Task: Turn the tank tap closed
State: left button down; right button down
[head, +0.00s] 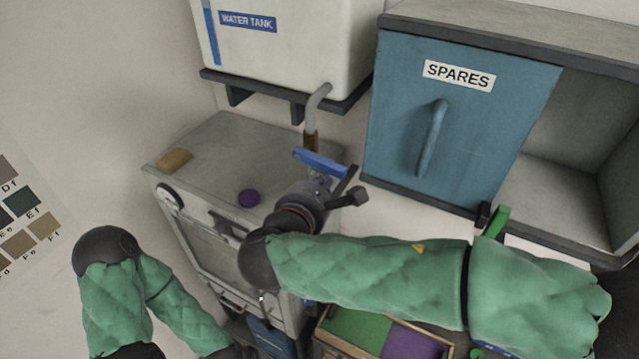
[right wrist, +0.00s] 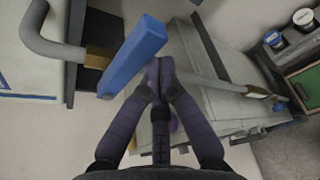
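The white water tank (head: 290,50) sits on a dark shelf at the top of the head view. A grey pipe (head: 316,100) comes down from it to a brass fitting, with the blue tap lever (head: 320,161) below. In the right wrist view the blue lever (right wrist: 133,57) crosses diagonally, close to the left of my fingertips. My right gripper (right wrist: 159,70) has its fingertips together with nothing seen between them. I cannot tell whether it touches the lever. In the head view my right gripper (head: 340,188) is just below the lever. My left gripper is out of view.
A grey cabinet (head: 225,140) stands below the tank, with a tan block (head: 174,160) and a purple round object (head: 249,198) on top. The blue SPARES door (head: 450,130) and an open shelf are at right. A green and purple tray (head: 360,328) lies below my right arm.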

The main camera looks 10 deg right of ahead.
jog(key=shift+d+r, duration=0.1)
jog(key=shift+r, duration=0.35)
dwell(0.4)
notch_tip(320, 180, down, 4)
jog(key=f+b, duration=0.1)
jog(key=b, duration=0.2)
jog(key=w+a+r+b+v, duration=0.1)
jog(key=v, duration=0.9)
jog(key=shift+s+a, duration=0.1)
jog(key=shift+a, duration=0.05)
